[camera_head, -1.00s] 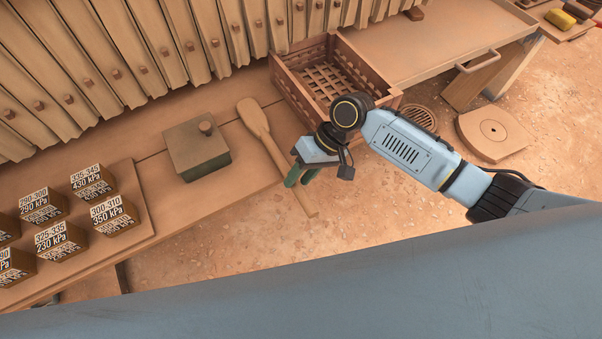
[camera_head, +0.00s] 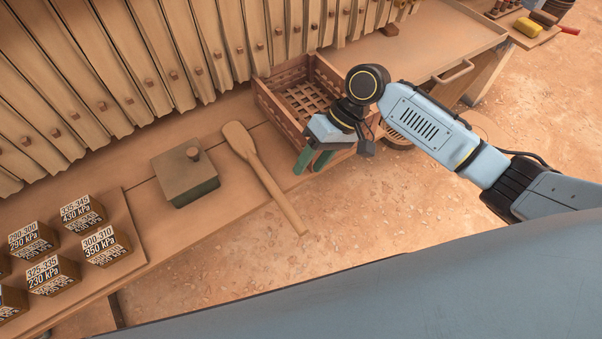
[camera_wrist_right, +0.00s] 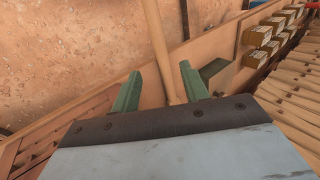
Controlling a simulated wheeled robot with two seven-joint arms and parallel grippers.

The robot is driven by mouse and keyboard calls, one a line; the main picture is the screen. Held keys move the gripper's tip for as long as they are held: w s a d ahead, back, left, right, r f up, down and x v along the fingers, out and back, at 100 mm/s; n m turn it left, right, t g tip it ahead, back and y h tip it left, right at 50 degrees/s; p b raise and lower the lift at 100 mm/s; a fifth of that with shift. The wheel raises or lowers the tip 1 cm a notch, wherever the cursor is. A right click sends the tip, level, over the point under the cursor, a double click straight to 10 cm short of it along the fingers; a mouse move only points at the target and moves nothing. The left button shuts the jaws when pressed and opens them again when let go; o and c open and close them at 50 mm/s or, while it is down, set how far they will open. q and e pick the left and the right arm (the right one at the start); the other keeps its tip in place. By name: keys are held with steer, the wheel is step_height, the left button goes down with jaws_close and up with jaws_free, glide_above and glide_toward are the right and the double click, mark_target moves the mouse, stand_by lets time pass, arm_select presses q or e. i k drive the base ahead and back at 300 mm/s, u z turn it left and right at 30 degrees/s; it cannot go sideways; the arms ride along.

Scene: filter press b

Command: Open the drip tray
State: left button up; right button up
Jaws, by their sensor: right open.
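A flat brown tray (camera_head: 415,45) with a bar handle (camera_head: 455,72) on its right side lies beneath the row of filter plates at the upper right; I take it to be the drip tray. My right gripper (camera_head: 311,163) is open and empty, with green fingers. It is by the near side of a slatted crate (camera_head: 272,108), well left of the handle. In the right wrist view the open fingers (camera_wrist_right: 160,88) show with a wooden paddle (camera_wrist_right: 154,35) beyond them; the handle does not show there. My left gripper is not in view.
The wooden paddle (camera_head: 262,172) lies across the bench edge, left of my right gripper. A lidded box (camera_head: 187,182) and several labelled pressure blocks (camera_head: 55,275) stand farther left. The sandy floor before the handle looks free.

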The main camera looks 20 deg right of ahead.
mark_target(442, 35)
steer(key=z, duration=1.5)
